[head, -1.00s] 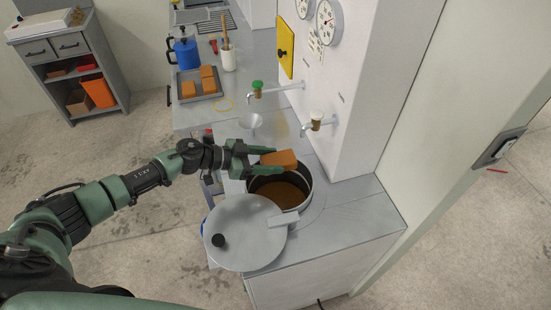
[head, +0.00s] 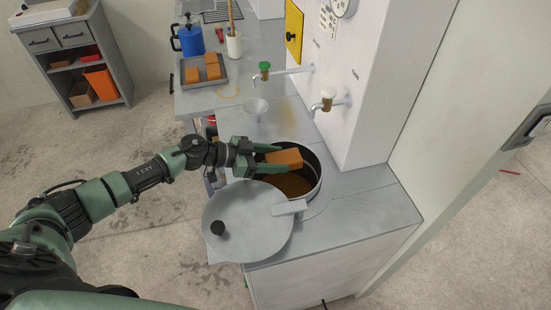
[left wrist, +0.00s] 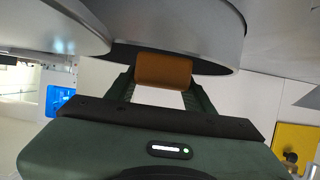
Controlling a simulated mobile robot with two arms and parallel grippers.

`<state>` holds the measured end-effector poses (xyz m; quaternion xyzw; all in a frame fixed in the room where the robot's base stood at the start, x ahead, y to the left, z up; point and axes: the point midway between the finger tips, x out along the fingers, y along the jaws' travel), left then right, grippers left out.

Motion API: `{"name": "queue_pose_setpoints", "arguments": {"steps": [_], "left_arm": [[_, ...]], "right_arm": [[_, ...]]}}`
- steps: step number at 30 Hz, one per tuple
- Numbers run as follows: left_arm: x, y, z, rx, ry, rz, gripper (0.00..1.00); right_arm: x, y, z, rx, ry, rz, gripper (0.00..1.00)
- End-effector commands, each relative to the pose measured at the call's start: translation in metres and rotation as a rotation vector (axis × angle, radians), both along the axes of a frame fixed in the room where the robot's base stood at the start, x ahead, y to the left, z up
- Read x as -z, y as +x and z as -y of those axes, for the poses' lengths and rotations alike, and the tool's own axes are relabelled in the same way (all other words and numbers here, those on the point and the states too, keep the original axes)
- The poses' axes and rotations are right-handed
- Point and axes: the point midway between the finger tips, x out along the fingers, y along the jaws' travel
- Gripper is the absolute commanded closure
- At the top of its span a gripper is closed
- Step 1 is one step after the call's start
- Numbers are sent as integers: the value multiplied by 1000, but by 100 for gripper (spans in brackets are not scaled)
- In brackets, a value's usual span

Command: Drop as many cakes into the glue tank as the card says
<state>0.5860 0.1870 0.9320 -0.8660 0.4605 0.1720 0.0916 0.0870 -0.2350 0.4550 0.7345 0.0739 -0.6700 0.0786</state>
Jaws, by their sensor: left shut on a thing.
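My left gripper (head: 264,157) is shut on an orange-brown cake (head: 284,159) and holds it at the mouth of the round metal glue tank (head: 318,182). Brown glue (head: 288,185) shows below the cake in the open tank. In the left wrist view the cake (left wrist: 164,71) sits between the fingers, close to the tank's rim (left wrist: 228,50). More cakes (head: 212,66) sit on a grey tray (head: 222,80) at the back of the bench. A small white card (head: 327,22) with marks is on the wall panel; I cannot read it. My right gripper is out of view.
The round lid (head: 255,228) with a black knob lies in front of the tank. Two taps (head: 325,104) (head: 264,70) stick out from the panel behind it. A funnel (head: 256,108), blue pot (head: 189,40) and white jar (head: 234,45) stand further back.

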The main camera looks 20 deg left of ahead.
Motion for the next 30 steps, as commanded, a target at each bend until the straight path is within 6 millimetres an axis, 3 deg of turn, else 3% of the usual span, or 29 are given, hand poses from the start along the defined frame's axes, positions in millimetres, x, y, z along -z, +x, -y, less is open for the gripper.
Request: {"name": "queue_pose_setpoints", "arguments": {"steps": [1,2,4,5,16,30], "left_arm": [[-2,1,0,-1,-1,2,100],[-2,1,0,-1,-1,2,45],[-2,0,0,-1,-1,1,25],[-1,0,0,-1,-1,1,22],[-1,-2,-4,-1,2,-1,22],[-26,-37,-56,-1,1,0,22]], "right_arm": [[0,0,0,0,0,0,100],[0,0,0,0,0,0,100],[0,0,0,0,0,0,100],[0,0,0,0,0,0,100],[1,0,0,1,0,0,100],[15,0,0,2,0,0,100]]}}
